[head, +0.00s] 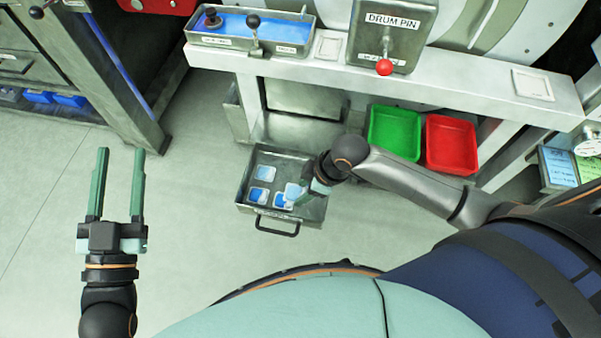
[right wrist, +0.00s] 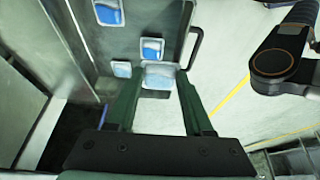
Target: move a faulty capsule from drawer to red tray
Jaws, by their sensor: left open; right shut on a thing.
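The grey metal drawer (head: 315,217) is pulled out, its handle toward the front, with several blue-and-white capsules (head: 265,173) in it. It also shows in the right wrist view (right wrist: 166,15). My right gripper (head: 303,194) is over the drawer's right part, shut on a capsule (right wrist: 158,76) that shows between its fingertips. I cannot tell how far that capsule is off the drawer floor. Other capsules (right wrist: 152,48) lie close by. The red tray (head: 452,146) looks empty, on the lower shelf to the right. My left gripper (head: 120,152) is open and empty over the floor.
A green tray (head: 396,135) stands just left of the red tray. The bench top (head: 320,72) overhangs behind the drawer. It bears a blue-lined box (head: 250,42) and a drum pin panel (head: 392,35) with a red knob. The floor left of the drawer is clear.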

